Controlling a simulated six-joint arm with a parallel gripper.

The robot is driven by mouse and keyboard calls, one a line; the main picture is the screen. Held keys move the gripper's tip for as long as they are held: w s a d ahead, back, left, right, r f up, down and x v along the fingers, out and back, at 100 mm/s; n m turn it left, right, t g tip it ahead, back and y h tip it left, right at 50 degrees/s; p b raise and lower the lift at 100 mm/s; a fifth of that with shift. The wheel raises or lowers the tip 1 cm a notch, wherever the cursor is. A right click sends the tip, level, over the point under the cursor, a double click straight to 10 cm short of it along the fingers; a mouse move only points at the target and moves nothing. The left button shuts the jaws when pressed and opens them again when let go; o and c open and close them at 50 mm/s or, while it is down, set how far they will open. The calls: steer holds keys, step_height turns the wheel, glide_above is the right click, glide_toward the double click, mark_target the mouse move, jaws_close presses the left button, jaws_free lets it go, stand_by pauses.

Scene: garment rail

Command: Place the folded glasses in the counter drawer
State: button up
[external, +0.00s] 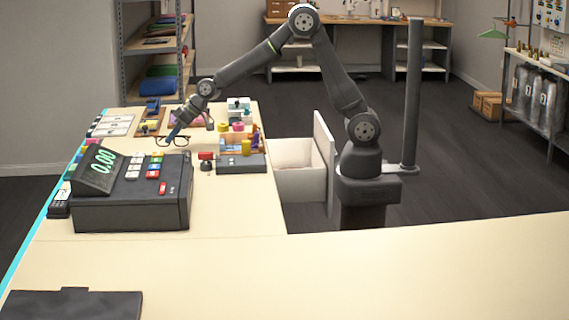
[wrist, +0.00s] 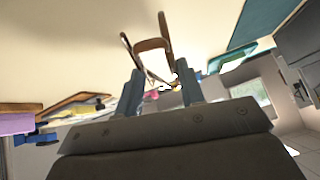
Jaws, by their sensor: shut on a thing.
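The glasses (external: 184,141) are thin, dark-framed and held just above the counter, behind the cash register in the external view. In the wrist view their brownish frame (wrist: 152,44) shows beyond and between my fingertips. My gripper (external: 173,134) is shut on the glasses, and its two blue-grey fingers (wrist: 160,85) show in the wrist view. Whether the glasses touch the counter is hard to tell. The counter drawer (external: 303,184) is pulled open on the counter's right side, near my arm's base. Its pale inside looks empty where visible.
The cash register (external: 130,205) stands in front of my gripper. A dark tray with coloured items (external: 241,163) lies between the glasses and the drawer. Small goods and trays (external: 150,118) crowd the counter's far end. The near counter (external: 300,270) is mostly clear.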

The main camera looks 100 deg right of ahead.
steer(key=shift+w+d+r, duration=0.1)
steer(key=shift+w+d, duration=0.25)
steer(key=shift+w, duration=0.05)
steer(key=s+a+n, duration=0.1)
steer(key=s+a, duration=0.1)
steer(key=s, duration=0.1)
steer(key=s+a+f+n+y, duration=0.1)
steer(key=s+a, duration=0.1)
steer(key=s, duration=0.1)
steer(key=s+a+f+n+y, duration=0.1)
steer(key=s+a, duration=0.2)
steer(key=s, duration=0.1)
steer(key=shift+f, duration=0.2)
steer(key=w+d+m, duration=0.1)
steer(key=w+d, duration=0.1)
steer(key=w, duration=0.1)
steer(key=w+d+r+m+h, duration=0.1)
steer(key=w+d, duration=0.1)
steer(key=w, duration=0.1)
steer(key=w+d+r+h, duration=0.1)
steer(key=w+d, duration=0.1)
steer(key=w, duration=0.1)
steer(key=shift+w+d+r+m, duration=0.1)
steer(key=shift+d+m, duration=0.05)
steer(key=shift+m, duration=0.25)
steer(key=shift+w+d+r, duration=0.2)
steer(key=shift+w+d, duration=0.2)
steer(key=shift+w, duration=0.1)
